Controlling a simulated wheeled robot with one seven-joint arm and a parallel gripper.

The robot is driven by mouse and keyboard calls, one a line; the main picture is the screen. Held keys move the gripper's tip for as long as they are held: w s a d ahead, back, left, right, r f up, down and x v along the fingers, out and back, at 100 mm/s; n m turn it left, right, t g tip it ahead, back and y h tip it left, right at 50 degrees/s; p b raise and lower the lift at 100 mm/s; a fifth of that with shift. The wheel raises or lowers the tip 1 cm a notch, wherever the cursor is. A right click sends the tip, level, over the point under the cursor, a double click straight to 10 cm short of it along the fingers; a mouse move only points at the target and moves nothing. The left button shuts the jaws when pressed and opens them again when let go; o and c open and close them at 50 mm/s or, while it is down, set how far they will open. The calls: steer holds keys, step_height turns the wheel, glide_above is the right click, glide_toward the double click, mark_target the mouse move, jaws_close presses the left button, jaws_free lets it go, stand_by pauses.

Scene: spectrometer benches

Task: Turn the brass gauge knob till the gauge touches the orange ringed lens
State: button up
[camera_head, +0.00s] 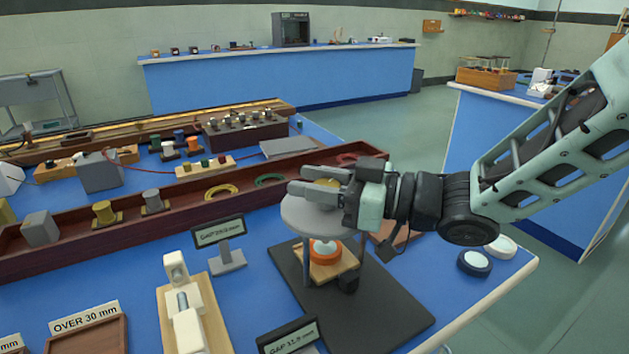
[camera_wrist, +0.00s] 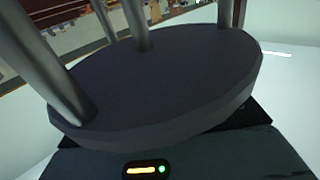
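The brass gauge knob (camera_head: 328,183) sits on top of the gauge's round grey plate (camera_head: 318,218), partly hidden by my fingers. My gripper (camera_head: 310,181) reaches in from the right, with its two fingers on either side of the knob. I cannot tell whether they press on it. The orange ringed lens (camera_head: 325,252) lies below the plate on a small wooden block (camera_head: 328,270). The gauge's tip and any gap to the lens are hidden. In the wrist view a dark disc (camera_wrist: 165,85) with metal posts fills the picture; neither fingers nor knob show.
The gauge stands on a dark base (camera_head: 385,318). Small gap signs stand left (camera_head: 218,232) and in front (camera_head: 288,336). A white clamp on a wooden board (camera_head: 190,315) is at front left. A long brown tray (camera_head: 130,217) runs behind.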

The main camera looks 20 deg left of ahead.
steer(key=shift+c, duration=0.7)
